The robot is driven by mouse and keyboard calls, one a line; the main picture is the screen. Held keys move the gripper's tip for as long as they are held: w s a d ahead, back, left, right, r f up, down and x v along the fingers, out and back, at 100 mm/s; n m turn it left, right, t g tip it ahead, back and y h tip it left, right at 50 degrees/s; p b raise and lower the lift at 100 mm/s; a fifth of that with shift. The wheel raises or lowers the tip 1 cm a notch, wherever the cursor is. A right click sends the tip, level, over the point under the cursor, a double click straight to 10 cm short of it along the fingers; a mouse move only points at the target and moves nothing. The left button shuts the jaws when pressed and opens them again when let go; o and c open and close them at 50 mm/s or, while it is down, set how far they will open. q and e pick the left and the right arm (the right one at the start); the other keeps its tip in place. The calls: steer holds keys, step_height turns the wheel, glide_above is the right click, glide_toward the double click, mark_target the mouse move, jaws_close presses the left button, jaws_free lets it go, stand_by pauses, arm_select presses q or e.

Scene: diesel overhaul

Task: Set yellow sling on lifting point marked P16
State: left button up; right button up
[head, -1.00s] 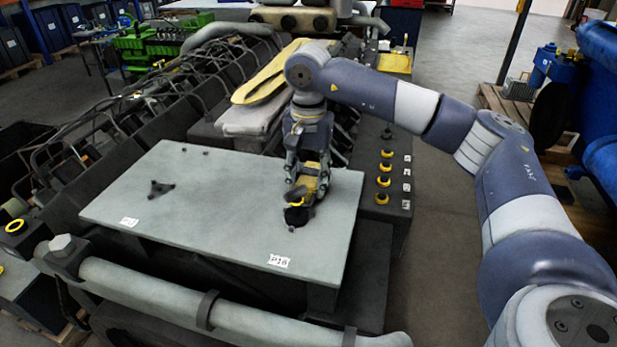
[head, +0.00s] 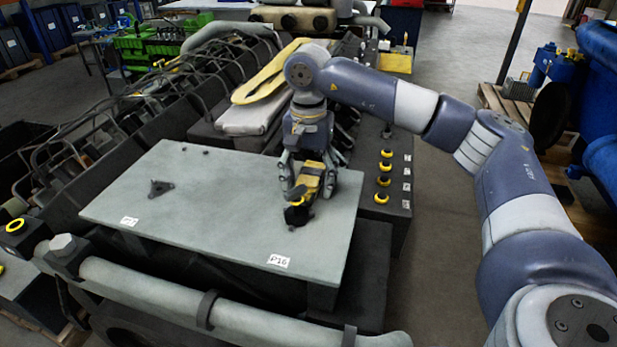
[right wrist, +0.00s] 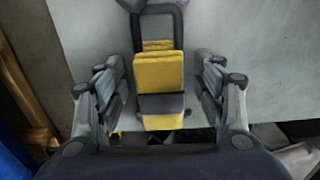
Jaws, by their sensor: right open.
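The yellow sling (head: 309,182) is a short bundle at the lifting point near the P16 label (head: 279,261), on the right part of the grey plate (head: 200,210). My right gripper (head: 308,185) comes down from above around it. In the right wrist view the sling (right wrist: 160,82) lies between the two spread fingers of the right gripper (right wrist: 160,105), with a gap on each side. A dark shackle or ring (right wrist: 181,28) is at the sling's far end. The black lifting point (head: 297,215) is partly hidden by the sling. My left gripper does not show.
Another black lifting point (head: 160,188) with a label (head: 129,221) is at the plate's left. A yellow sling loop (head: 265,83) lies on the engine behind. A dark panel with several yellow-ringed knobs (head: 384,182) stands right of the plate. A pipe (head: 170,297) runs along the front.

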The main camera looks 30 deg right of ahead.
step_height(320, 180, up, 12)
stand_by(0.4)
